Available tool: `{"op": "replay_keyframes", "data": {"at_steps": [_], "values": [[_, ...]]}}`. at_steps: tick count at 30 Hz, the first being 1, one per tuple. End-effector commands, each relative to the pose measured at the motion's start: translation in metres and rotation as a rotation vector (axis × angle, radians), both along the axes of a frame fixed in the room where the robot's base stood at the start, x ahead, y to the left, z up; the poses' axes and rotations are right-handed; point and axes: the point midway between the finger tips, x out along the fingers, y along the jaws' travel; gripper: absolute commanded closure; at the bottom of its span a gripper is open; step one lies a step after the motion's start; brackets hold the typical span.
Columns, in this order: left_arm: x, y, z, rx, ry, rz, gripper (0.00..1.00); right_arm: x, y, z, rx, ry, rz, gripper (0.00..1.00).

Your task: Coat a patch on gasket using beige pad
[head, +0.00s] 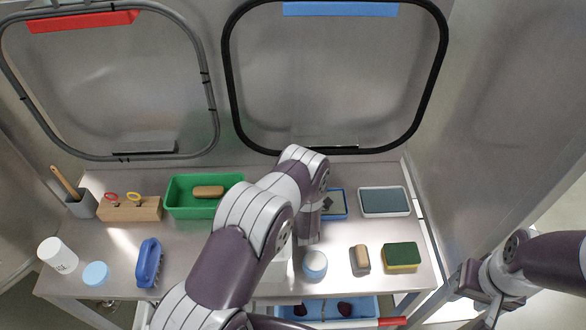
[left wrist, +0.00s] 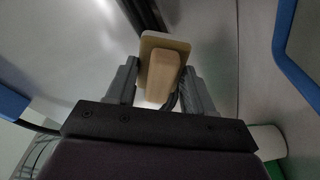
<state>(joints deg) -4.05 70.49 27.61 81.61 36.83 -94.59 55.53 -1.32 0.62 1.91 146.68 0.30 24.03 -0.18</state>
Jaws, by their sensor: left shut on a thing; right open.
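The beige pad (left wrist: 180,45), a thin cream plate with a wooden handle block, is gripped between the fingers of my left gripper (left wrist: 162,82) in the left wrist view. In the head view my left arm reaches over the middle of the table, and the pad and fingers are hidden there. Two gaskets ring the upright panels: a grey one (head: 213,95) on the left and a black one (head: 444,45) on the right. I cannot tell whether the pad touches anything. My right gripper (head: 474,287) is open at the right, apart from the gaskets and low beside the table.
The steel table (head: 205,250) holds a green tray (head: 177,203), a blue-rimmed tray (head: 346,206), a grey tray (head: 384,201), a sponge (head: 402,256), a wood-topped brush (head: 361,260), a blue brush (head: 149,262) and a white bottle (head: 57,255). Free room lies left of my arm.

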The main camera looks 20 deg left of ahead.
Motion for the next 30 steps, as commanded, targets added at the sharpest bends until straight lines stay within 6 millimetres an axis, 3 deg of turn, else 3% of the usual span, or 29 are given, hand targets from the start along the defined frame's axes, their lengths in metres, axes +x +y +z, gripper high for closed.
{"op": "replay_keyframes", "data": {"at_steps": [14, 30], "values": [[0.007, 0.001, 0.0, 0.0, -0.002, 0.0, 0.72, 0.0, 0.0, -0.006, 0.0, 0.0, 0.0, 0.57], [0.024, -0.037, -0.002, 0.001, -0.003, -0.002, 0.72, 0.0, 0.0, -0.029, 0.0, 0.0, 0.0, 0.57]]}}
